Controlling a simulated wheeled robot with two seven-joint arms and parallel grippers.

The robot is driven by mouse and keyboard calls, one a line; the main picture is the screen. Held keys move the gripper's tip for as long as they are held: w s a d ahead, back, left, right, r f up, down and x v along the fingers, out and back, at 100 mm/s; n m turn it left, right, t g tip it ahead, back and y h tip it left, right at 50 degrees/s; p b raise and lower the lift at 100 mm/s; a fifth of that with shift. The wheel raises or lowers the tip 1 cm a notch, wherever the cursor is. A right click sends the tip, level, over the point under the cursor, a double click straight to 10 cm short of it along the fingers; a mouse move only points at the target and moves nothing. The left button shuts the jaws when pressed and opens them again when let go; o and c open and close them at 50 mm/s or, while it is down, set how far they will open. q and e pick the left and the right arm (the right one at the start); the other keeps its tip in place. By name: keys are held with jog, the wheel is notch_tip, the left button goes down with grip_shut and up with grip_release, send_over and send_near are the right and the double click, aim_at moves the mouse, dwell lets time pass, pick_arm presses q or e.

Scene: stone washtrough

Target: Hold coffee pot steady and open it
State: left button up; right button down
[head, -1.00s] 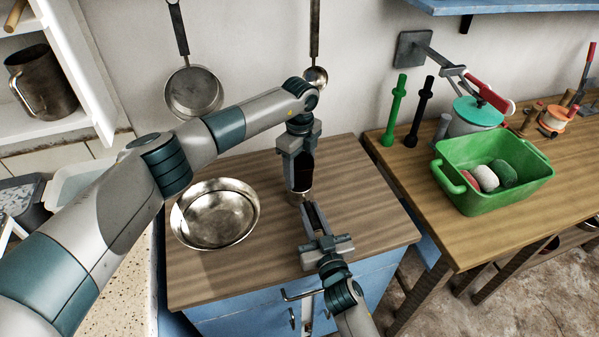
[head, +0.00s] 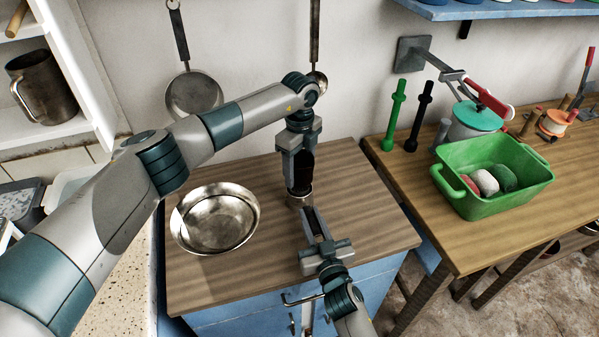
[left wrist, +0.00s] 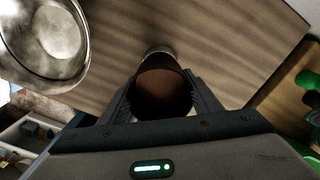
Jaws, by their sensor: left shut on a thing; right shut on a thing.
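The coffee pot stands on the wooden cabinet top. Its dark brown upper part (head: 304,170) sits between the fingers of my left gripper (head: 300,178), which comes down from above and is shut on it. The brown round top also fills the space between the fingers in the left wrist view (left wrist: 162,92). The silvery lower part (head: 297,201) shows below. My right gripper (head: 309,212) reaches in from the front, low down, and is shut on that lower part. The contact is small and partly hidden. I cannot tell whether the two parts are separated.
A metal bowl (head: 215,217) stands left of the pot, close to my left forearm. A pan (head: 193,94) and a ladle (head: 317,78) hang on the wall behind. A green crate (head: 490,197) stands on the right-hand bench. The cabinet top right of the pot is clear.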

pick_arm(q)
jog(key=shift+r, duration=1.35)
pick_arm(e)
jog(key=c, duration=1.5)
grip_release()
jog(key=shift+s, duration=0.1)
pick_arm(q)
notch_tip(320, 180, down, 2)
jog(key=shift+f+b, duration=0.1)
jog(key=shift+b, duration=0.95)
pick_arm(e)
jog(key=v, duration=1)
jog(key=shift+s+f, duration=0.1)
jog(key=shift+f, duration=0.05)
pick_arm(q)
jog(key=shift+f, duration=0.1)
pick_arm(e)
jog(key=shift+v, duration=0.75)
jog(key=shift+d, duration=0.1)
